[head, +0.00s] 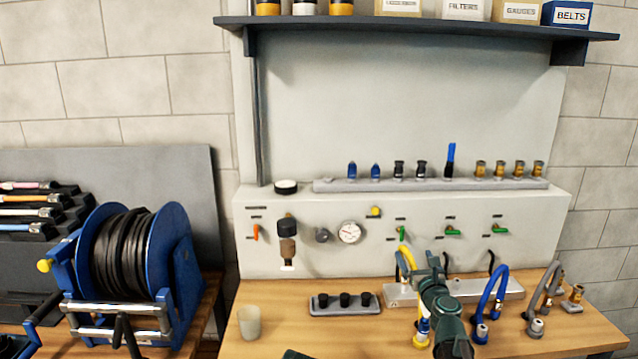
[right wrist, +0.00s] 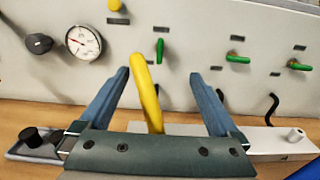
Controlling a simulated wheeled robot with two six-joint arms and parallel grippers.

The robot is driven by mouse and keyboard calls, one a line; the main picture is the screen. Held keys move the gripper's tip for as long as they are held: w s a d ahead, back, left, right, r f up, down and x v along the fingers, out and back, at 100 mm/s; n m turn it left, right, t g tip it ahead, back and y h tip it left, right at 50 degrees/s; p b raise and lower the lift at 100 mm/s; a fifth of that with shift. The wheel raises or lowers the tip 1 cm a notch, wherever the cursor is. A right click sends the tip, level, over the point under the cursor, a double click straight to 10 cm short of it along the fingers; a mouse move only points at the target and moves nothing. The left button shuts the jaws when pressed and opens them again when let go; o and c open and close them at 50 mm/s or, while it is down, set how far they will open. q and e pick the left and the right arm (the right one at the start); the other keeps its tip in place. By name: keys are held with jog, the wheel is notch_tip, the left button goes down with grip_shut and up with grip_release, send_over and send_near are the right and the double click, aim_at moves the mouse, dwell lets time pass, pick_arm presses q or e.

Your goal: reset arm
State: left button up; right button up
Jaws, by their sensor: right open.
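My right gripper (head: 430,264) reaches over the bench from the front, in front of the panel. In the right wrist view my right gripper (right wrist: 160,85) is open, its two blue-grey fingers wide apart. A yellow hose (right wrist: 146,90) shows between the fingers with clear space on both sides. In the head view the yellow hose (head: 405,258) rises just left of the gripper, and my arm hides part of it. Its lower end with a blue and white fitting (head: 423,330) is beside my arm. My left gripper is not in view.
A blue hose (head: 494,290) and grey hose (head: 543,292) stand to the right. A grey holder with black knobs (head: 345,310) and a beige cup (head: 249,322) are to the left. The gauge (head: 350,232) and green valve levers (head: 451,231) project from the panel. A hose reel (head: 173,245) stands far left.

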aim_at(403, 235)
jog(key=w, duration=1.1)
jog(key=shift+w+a+r, duration=0.1)
jog(key=shift+w+a, duration=0.05)
jog(key=shift+w, duration=0.25)
jog(key=shift+s+n, duration=0.2)
jog(key=shift+n, duration=0.4)
jog(key=shift+s+n, duration=0.1)
jog(key=shift+n, duration=0.9)
jog(key=n, duration=0.5)
jog(key=shift+a, duration=0.15)
jog(key=shift+n, duration=0.3)
